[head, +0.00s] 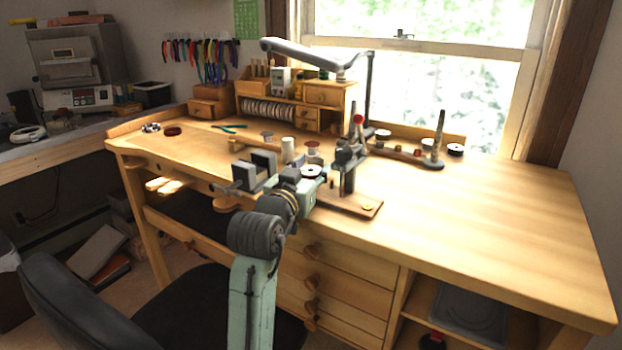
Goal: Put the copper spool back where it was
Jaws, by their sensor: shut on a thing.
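My arm reaches from the bottom of the head view over the front edge of the bench. My gripper (311,183) is small beyond the wrist, and its fingers are hard to separate from the dark tools around it. It is shut on a spool, which I take to be the copper spool (312,171), with a pale rim and a dark middle. Just behind it a small spool with a brownish top (312,148) stands on the bench, beside a cream spool (288,150).
A dark vise-like tool (243,174) is left of my wrist. A dark upright tool on a wooden board (338,201) is close on the right. A stand with a post (432,164) is farther right. The right side of the bench (490,215) is clear.

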